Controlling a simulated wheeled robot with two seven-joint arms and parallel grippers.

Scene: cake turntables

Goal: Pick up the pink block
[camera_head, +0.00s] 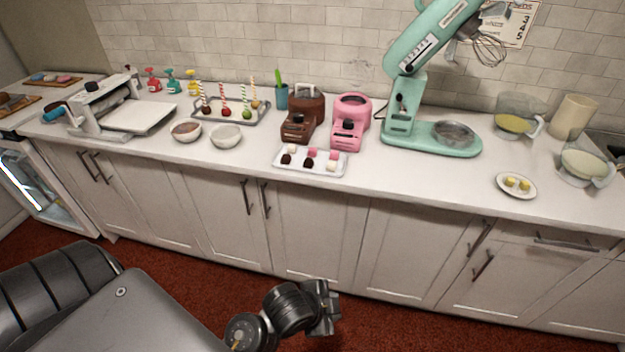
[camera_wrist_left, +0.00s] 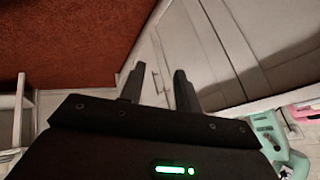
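Small pink blocks (camera_head: 312,152) sit among white and dark brown ones on a white tray (camera_head: 282,166) near the counter's front edge. More than one piece looks pink, and they are too small to tell apart well. My left gripper (camera_head: 325,307) is low in front of the cabinets, below the counter and well away from the tray. In the left wrist view its two fingers (camera_wrist_left: 158,85) stand apart with nothing between them. My right gripper is not in view.
Behind the tray stand a brown machine (camera_head: 300,118) and a pink machine (camera_head: 350,122). A mint stand mixer (camera_head: 400,120) is to their right. Two bowls (camera_head: 226,136) are to the left. The counter front (camera_head: 400,178) right of the tray is clear.

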